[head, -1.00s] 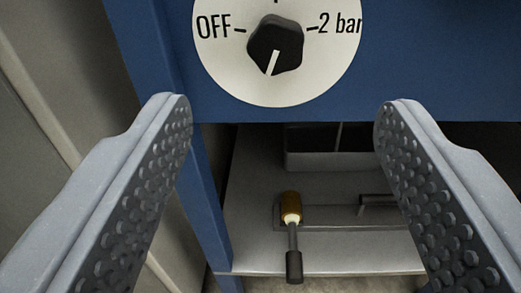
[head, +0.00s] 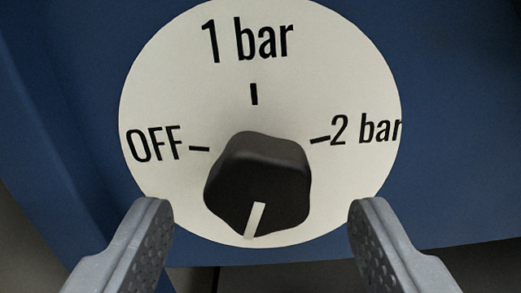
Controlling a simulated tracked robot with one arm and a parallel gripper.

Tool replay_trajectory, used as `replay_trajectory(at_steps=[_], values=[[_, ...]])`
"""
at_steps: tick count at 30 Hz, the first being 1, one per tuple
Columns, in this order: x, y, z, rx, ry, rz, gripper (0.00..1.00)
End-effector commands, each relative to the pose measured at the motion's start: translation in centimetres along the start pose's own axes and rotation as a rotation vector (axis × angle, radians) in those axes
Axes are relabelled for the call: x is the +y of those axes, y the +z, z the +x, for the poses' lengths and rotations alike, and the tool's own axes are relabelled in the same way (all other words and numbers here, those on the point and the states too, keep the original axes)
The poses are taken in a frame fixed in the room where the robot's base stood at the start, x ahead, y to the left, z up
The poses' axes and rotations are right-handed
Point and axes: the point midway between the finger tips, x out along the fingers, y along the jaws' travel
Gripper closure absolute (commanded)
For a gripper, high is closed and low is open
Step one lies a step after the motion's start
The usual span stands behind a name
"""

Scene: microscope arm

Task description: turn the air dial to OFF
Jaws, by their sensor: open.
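The air dial is a black knob (head: 258,180) on a round white plate (head: 165,95) marked OFF at left, 1 bar at top and 2 bar at right. The knob's white pointer line runs down, slightly left at its lower end, towards the bottom of the plate and at none of the three marks. My gripper (head: 262,215) is open and empty. Its two grey fingers stand left and right of the knob, apart from it, with their tips near the plate's lower edges.
The plate is on a blue panel (head: 465,150) that fills most of the view. A dark gap shows below the panel between my fingers. No loose object shows between the fingers and the knob.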

Motion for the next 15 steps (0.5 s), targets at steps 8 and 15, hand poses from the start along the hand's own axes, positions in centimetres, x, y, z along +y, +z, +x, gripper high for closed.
replay_trajectory(at_steps=[8, 15], values=[[-0.1, -0.1, 2.3, 0.002, -0.002, -0.002, 0.41], [-0.1, -0.1, 2.6, 0.000, -0.001, -0.001, 0.41]])
